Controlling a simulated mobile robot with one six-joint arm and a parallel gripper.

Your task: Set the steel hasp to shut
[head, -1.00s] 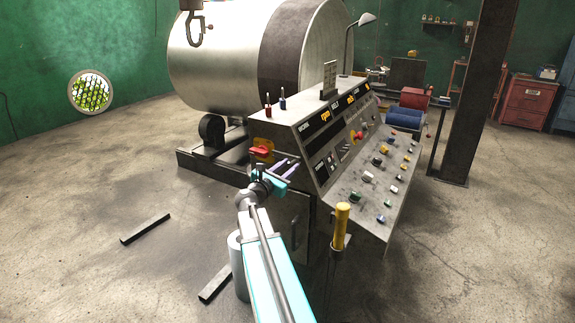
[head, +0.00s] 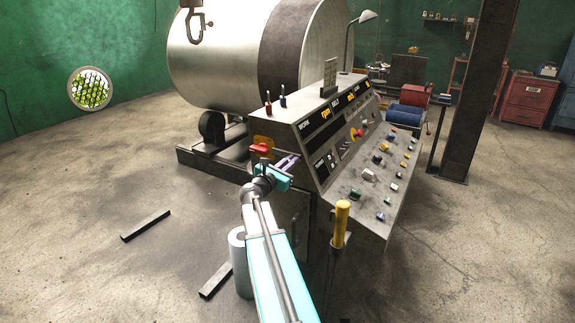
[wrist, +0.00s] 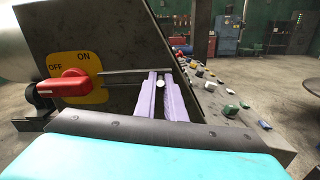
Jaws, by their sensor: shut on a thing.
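The steel hasp (wrist: 115,72) appears as a thin grey bar across the console's side in the wrist view, right of the red switch. Its right end reaches my gripper's purple fingers (wrist: 163,92). A small pale round piece (wrist: 159,83) shows between the fingers, apparently part of the hasp. My gripper is shut on it.
A red rotary switch (wrist: 70,85) on a yellow ON/OFF plate sits close left of my gripper. The sloped console panel (head: 360,205) with several coloured knobs lies to the right. A yellow-handled tool (head: 341,222) stands upright in front. A large drum (head: 225,60) is behind.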

